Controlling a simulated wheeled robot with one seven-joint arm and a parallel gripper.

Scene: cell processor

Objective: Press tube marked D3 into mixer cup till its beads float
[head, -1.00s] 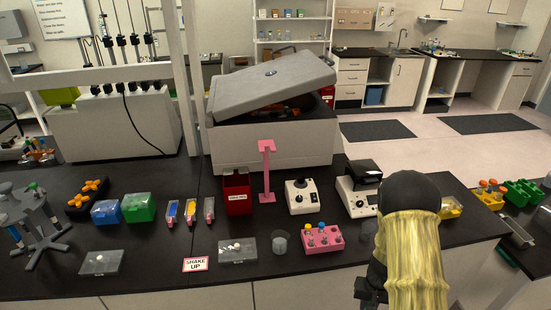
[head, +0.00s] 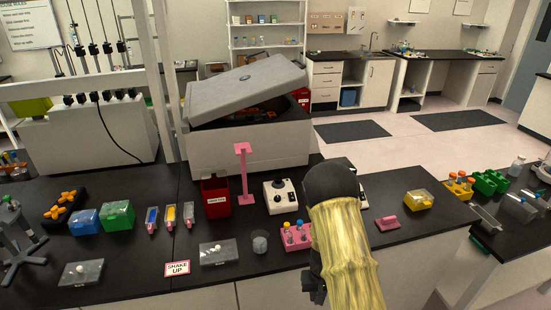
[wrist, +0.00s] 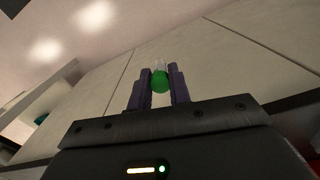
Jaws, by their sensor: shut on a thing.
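My gripper (wrist: 159,88) has dark purple fingers shut on a green-capped tube (wrist: 160,80) in the wrist view; no D3 mark is readable. In the head view my arm, with a black joint and yellow sleeve, hangs before the bench edge, and the tube cannot be made out. A white mixer (head: 279,198) with a dark cup-like top stands on the bench, left of my arm. A second white device (head: 363,201) is mostly hidden behind my arm. A pink rack (head: 296,238) with blue- and orange-capped tubes stands just left of my arm.
A clear beaker (head: 260,241) and a grey tray (head: 217,254) stand left of the rack, near a "SHAKE UP" card (head: 177,269). A pink stand (head: 245,175) and red bin (head: 215,196) are behind. A pink block (head: 387,223) and yellow box (head: 418,200) lie to the right.

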